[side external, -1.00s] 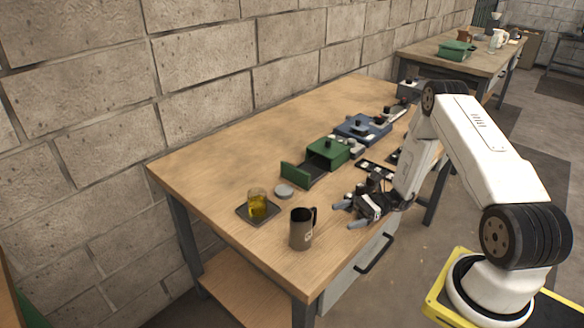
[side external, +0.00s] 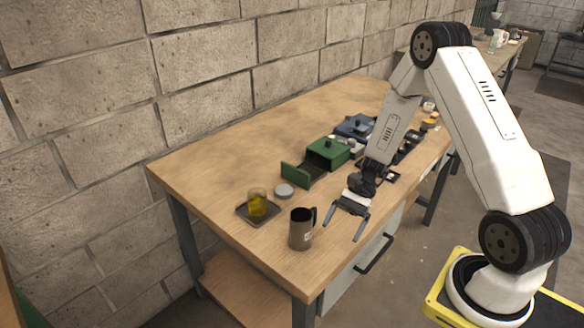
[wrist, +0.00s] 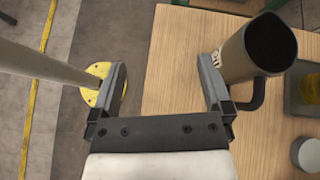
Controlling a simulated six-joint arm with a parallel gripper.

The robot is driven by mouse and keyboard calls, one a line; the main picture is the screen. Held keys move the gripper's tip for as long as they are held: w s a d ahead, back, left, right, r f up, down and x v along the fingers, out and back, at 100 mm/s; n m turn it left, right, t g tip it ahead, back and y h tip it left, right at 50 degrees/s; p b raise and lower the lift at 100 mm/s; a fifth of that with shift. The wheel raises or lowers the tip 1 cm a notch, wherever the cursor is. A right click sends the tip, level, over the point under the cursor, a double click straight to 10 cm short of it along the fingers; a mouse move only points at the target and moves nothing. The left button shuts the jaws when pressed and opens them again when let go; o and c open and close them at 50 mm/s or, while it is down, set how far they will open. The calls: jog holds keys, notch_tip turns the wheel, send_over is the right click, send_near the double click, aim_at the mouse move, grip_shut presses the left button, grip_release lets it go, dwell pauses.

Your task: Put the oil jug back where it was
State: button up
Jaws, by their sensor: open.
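A dark grey-brown jug (side external: 301,230) with a handle and a small label stands upright near the front left corner of the wooden table (side external: 225,165). I take it to be the oil jug. My gripper (side external: 345,228) is open and empty, its fingers pointing down to the right of the jug. In the wrist view the jug (wrist: 258,50) is outside the right finger, with its handle close to that finger. I cannot tell whether they touch. Nothing is between the fingers (wrist: 164,75) but table edge and floor.
A glass of yellow liquid (side external: 257,204) stands on a dark square tray (side external: 243,211), left of the jug. The table's left back is clear.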

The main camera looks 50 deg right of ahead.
jog(key=s+a+r+n+t+h, duration=0.3)
jog(key=r+n+h, duration=0.6)
jog(key=n, duration=0.5)
jog(key=shift+a+r+n+t+h, duration=0.45)
jog(key=shift+a+h, duration=0.5)
jog(key=shift+h, duration=0.25)
